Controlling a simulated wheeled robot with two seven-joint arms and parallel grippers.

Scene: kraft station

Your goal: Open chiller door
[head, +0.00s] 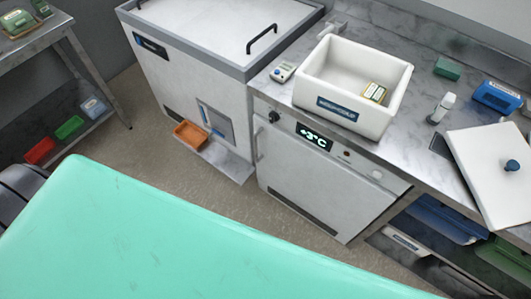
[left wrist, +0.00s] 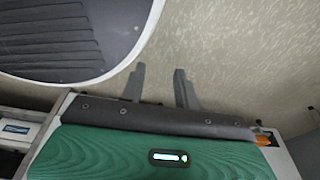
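The chiller (head: 325,180) is a white under-counter unit with a display (head: 314,137) reading +3°C. Its door is shut, and a slim vertical handle (head: 258,146) stands at the door's left edge. My left gripper shows in the left wrist view (left wrist: 159,86), with its two dark fingers apart and nothing between them. It points over bare speckled floor, and no chiller handle shows between the fingers. Neither gripper's fingers show in the head view. My right gripper is out of view.
A white chest unit (head: 200,75) with an orange tray (head: 190,134) on its low ledge stands left of the chiller. On the counter are a white box (head: 352,85) and a white lid (head: 490,170). Drawers with blue and green bins sit right of the chiller. The floor in front is clear.

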